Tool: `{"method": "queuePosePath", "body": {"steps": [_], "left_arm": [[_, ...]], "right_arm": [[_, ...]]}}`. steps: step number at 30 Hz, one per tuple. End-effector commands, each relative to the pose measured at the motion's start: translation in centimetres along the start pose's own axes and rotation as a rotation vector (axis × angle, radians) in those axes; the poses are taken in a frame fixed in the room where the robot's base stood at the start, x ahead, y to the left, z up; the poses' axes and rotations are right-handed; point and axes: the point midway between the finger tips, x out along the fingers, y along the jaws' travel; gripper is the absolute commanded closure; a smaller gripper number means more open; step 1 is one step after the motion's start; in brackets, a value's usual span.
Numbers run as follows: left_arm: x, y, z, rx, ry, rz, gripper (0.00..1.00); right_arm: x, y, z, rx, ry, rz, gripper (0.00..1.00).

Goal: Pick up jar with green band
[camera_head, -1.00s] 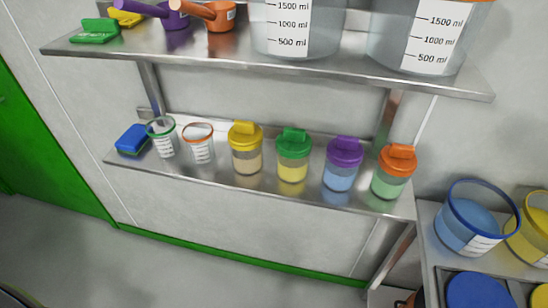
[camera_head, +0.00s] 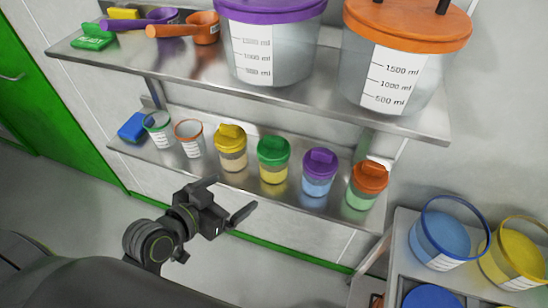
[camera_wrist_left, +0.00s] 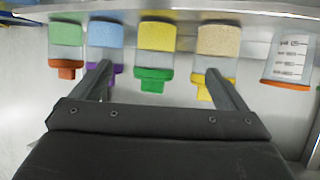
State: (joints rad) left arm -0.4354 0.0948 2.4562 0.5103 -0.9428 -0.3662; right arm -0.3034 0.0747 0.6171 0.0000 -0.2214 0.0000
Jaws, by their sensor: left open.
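The green-lidded jar (camera_head: 273,160), clear with yellow contents, stands upright on the lower steel shelf between a yellow-lidded jar (camera_head: 231,148) and a purple-lidded jar (camera_head: 318,172). My left gripper (camera_head: 229,196) is open and empty, in front of and below the shelf edge, apart from the jars. The left wrist view is upside down; there the green-lidded jar (camera_wrist_left: 154,45) appears between the open fingers, beyond their tips. The beaker with a green rim (camera_head: 158,128) stands farther left on the shelf. My right gripper is not in view.
An orange-lidded jar (camera_head: 367,185) stands right of the purple one. An orange-rimmed beaker (camera_head: 189,138) and blue sponge (camera_head: 134,127) are left. The upper shelf (camera_head: 190,70) overhangs, holding large containers and scoops. A blue bucket (camera_head: 443,240) stands at right.

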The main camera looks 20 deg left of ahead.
Motion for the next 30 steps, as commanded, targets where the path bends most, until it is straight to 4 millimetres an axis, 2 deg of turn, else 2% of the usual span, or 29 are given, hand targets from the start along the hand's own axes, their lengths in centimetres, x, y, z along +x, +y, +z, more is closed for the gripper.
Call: {"method": "queuePosePath", "body": {"steps": [1,3,7,18,21,24,30], "left_arm": [[-0.7,0.3,-1.0,0.010,0.014,0.007,0.05],[-1.0,0.6,-1.6,0.019,0.027,0.014,0.05],[-0.2,0.8,-1.7,0.025,0.036,0.017,0.05],[4.0,0.8,-1.6,0.024,0.037,0.017,0.05],[6.2,0.9,-1.9,0.020,0.035,0.018,0.05],[7.9,0.9,-2.2,0.019,0.031,0.017,0.05],[10.4,0.9,-2.2,0.021,0.031,0.017,0.05]], "right_arm": [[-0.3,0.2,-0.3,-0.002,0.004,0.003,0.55],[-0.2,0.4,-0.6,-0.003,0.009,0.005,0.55],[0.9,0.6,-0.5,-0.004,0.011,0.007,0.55],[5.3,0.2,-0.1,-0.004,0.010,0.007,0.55],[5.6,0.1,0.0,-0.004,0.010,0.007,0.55],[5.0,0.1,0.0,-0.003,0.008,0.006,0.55],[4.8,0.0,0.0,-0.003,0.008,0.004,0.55]]}}
